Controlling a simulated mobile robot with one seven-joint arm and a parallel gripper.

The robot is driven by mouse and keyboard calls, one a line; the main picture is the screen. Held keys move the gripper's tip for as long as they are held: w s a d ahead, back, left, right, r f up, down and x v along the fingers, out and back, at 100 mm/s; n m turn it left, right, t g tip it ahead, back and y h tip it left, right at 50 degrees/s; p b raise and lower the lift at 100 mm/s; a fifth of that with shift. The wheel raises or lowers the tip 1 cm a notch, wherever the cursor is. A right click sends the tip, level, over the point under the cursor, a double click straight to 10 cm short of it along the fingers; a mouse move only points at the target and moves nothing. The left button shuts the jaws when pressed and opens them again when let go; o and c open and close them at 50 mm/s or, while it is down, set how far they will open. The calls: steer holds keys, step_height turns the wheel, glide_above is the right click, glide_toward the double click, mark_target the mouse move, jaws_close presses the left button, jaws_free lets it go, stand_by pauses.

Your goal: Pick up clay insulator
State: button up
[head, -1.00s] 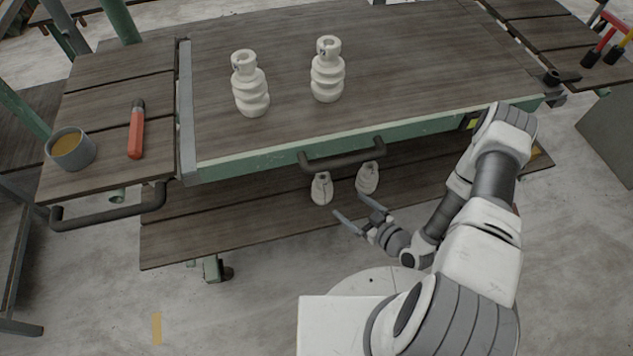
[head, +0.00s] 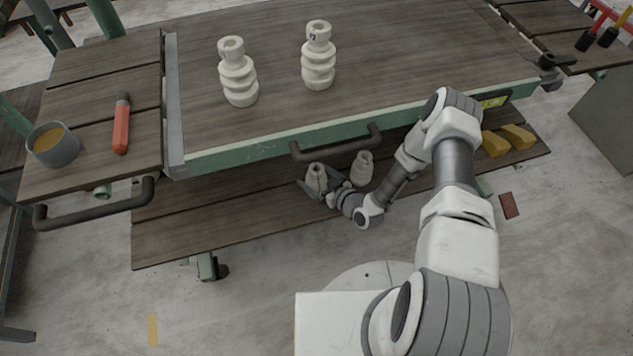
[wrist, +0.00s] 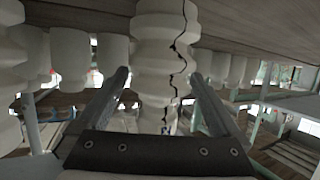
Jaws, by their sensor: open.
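Two white ribbed clay insulators stand upright on the table top, a left one (head: 238,72) and a right one (head: 318,55). Two more stand on the lower shelf under the table's front edge, a left one (head: 316,177) and a right one (head: 361,168). My gripper (head: 318,190) is open at the left shelf insulator. In the wrist view, a white insulator with a dark jagged crack (wrist: 165,60) stands between the two open fingers (wrist: 162,95). I cannot tell whether the fingers touch it. Another insulator (wrist: 12,70) is close at the left edge.
The table's green front edge (head: 230,150) and a dark handle (head: 335,143) lie above the shelf (head: 215,222). Yellow blocks (head: 505,140) lie at the shelf's right. A cup (head: 54,147) and red-handled tool (head: 121,128) are on the left side table.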

steer(key=shift+x, duration=1.45)
steer(key=shift+r, duration=0.1)
jaws_close()
